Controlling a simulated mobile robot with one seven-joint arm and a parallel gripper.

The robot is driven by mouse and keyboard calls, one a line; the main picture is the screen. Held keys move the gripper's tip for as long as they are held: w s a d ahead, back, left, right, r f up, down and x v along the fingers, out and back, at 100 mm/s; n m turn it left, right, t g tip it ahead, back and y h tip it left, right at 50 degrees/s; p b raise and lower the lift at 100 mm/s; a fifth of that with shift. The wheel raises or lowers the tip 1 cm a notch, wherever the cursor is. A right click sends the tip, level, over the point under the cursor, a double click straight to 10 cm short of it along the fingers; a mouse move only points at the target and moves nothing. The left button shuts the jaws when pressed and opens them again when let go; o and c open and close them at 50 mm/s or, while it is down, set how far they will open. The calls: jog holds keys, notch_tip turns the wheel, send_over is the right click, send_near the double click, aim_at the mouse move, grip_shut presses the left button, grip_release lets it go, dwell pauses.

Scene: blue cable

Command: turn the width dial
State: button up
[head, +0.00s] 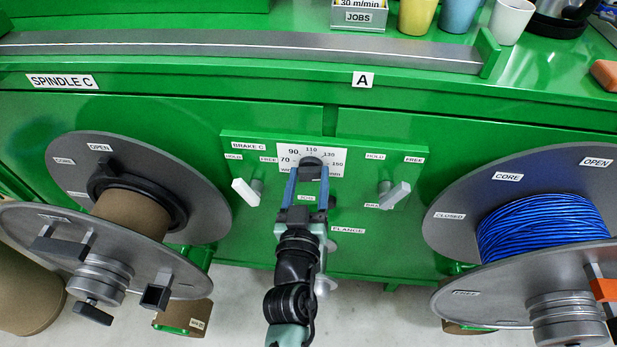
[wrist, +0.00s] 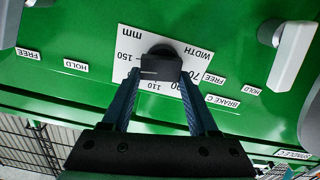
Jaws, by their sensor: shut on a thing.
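The width dial (head: 312,164) is a dark knob on a white scale plate (head: 333,154) marked from 70 to 150 mm, on the green panel between the two brake levers. My gripper (head: 309,174) reaches up to it from below, with its two blue fingers on either side of the knob. In the wrist view the dial (wrist: 161,66) shows upside down between the fingers of my gripper (wrist: 161,80), which is shut on it. A pale line shows on the knob's side; which number it points at I cannot tell. My fingers hide part of the scale.
A left brake lever (head: 245,192) and a right brake lever (head: 395,194) stick out close beside the dial. An empty-looking brown-cored spool (head: 135,208) stands at left, a blue cable spool (head: 540,225) at right. Cups (head: 458,14) stand on the ledge above.

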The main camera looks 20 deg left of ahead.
jog(key=n, duration=0.3)
jog(key=shift+a+n, duration=0.2)
jog(key=shift+n, duration=0.2)
jog(key=shift+s+a+f+n, duration=0.1)
jog(key=shift+n, duration=0.85)
jog(key=shift+a+f+n, duration=0.1)
jog(key=shift+n, duration=0.85)
jog(key=o, duration=1.4)
jog(key=shift+s+d, duration=0.1)
jog(key=b+v, duration=0.1)
jog(key=v, duration=1.1)
jog(key=shift+s+d+r, duration=0.1)
jog(key=shift+s, duration=0.3)
